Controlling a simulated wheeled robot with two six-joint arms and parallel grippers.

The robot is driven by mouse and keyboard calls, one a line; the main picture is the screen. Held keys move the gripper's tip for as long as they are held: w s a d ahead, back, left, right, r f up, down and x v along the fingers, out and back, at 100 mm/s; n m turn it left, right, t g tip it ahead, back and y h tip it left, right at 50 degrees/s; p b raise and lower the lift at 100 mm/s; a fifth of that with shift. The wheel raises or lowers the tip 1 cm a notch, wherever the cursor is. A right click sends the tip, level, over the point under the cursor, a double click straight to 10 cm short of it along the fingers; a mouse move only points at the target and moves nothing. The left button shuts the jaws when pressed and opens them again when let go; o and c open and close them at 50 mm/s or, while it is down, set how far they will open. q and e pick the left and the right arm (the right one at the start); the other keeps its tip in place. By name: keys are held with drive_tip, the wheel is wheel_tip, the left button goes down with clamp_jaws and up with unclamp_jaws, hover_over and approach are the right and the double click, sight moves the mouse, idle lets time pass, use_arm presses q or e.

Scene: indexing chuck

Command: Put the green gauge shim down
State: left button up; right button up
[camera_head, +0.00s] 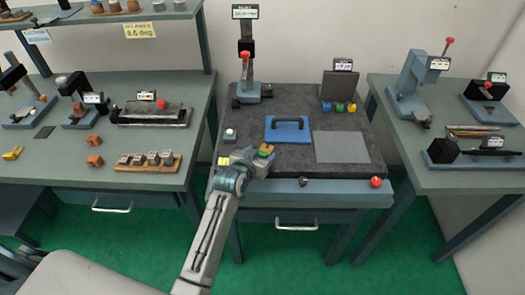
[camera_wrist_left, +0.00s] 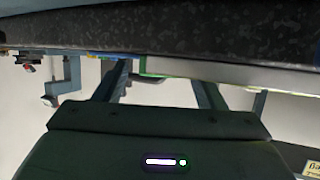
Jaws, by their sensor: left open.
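My left gripper is open. I cannot tell whether the piece rests on the plate or touches a finger. In the left wrist view the plate's speckled dark face (camera_wrist_left: 190,35) fills the top, with a thin green edge at its lower side that I cannot identify. My right gripper is not in view.
A blue plate with a black handle (camera_head: 289,130) and a grey square (camera_head: 342,147) lie on the surface plate. Behind stand a gauge stand (camera_head: 246,75) and a dark block (camera_head: 340,86) with small coloured pieces before it.

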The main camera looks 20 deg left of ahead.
use_arm(q)
drive_tip(key=shift+w+f, duration=0.1)
drive_tip(key=shift+w, duration=0.1)
drive_tip(key=c, duration=1.2)
drive_tip(key=shift+o, duration=0.2)
drive_tip(key=shift+r, duration=0.2)
